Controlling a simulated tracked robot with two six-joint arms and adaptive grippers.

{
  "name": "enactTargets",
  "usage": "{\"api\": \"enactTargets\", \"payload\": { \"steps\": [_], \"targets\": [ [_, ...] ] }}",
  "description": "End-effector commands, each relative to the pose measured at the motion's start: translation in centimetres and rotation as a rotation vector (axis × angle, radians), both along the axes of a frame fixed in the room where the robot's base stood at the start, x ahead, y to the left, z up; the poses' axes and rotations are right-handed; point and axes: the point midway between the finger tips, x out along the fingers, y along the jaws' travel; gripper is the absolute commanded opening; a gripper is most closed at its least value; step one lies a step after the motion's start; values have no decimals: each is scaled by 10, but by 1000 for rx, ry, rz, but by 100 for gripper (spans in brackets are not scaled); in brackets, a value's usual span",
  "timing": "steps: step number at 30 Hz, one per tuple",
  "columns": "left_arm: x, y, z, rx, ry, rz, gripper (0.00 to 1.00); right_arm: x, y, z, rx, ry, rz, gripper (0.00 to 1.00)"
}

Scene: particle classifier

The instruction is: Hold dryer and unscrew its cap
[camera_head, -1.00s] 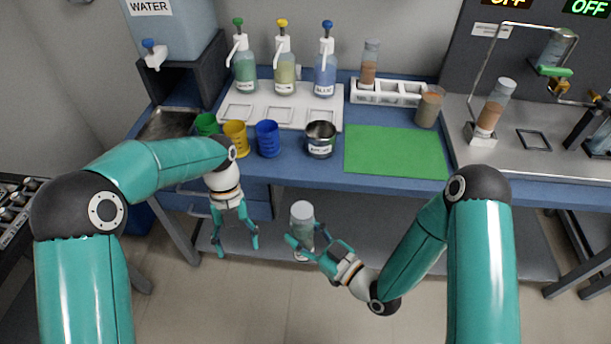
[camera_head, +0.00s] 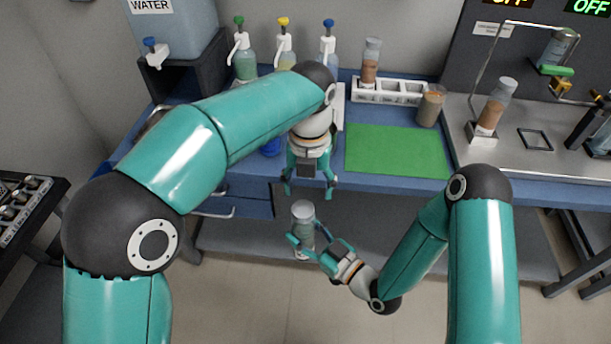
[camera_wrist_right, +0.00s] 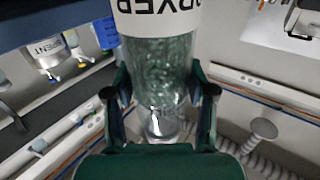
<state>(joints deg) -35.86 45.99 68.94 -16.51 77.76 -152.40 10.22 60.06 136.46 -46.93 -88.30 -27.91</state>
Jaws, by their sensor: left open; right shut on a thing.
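The dryer (camera_head: 303,232) is a clear upright cylinder with greenish contents and a white cap (camera_head: 302,208). It is held in front of the table edge. My right gripper (camera_head: 307,247) is shut on its body from the lower right. In the right wrist view the dryer (camera_wrist_right: 160,75) stands between the two fingers, with a white band marked DRYER (camera_wrist_right: 158,15) at the top. My left gripper (camera_head: 310,190) is open and empty, pointing down just above the cap. Its fingers are apart from the cap, one on each side.
The blue table (camera_head: 390,182) carries a green mat (camera_head: 395,150), a white rack (camera_head: 390,92), a brown-filled jar (camera_head: 431,105) and pump bottles (camera_head: 243,58). My left arm hides most of the cups. A WATER tank (camera_head: 175,30) stands at the back left.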

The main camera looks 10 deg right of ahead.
Motion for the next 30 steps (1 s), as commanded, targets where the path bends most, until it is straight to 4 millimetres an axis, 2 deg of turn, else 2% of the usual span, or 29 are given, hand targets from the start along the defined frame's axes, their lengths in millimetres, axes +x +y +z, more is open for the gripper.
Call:
{"api": "enactTargets", "payload": {
  "steps": [3, 9, 13, 21, 23, 30],
  "targets": [
    [0, 1, -19, 2, 4, 0, 68, 0, 0, 1, 1, -2, 0, 0],
    [0, 0, -43, 1, 2, -1, 68, 0, 0, 1, 1, -2, 0, 0],
    [0, 1, -50, 0, 1, 0, 68, 0, 0, 1, 1, -2, 0, 0],
    [0, 0, -51, -1, 0, 0, 68, 0, 0, 1, 1, -2, 0, 0],
    [0, 0, -51, -1, 0, 0, 60, 0, 0, 1, 1, -2, 0, 0],
    [-1, -1, -52, -3, 3, 0, 20, 0, 1, 1, 0, -4, 3, 0]
  ]
}}
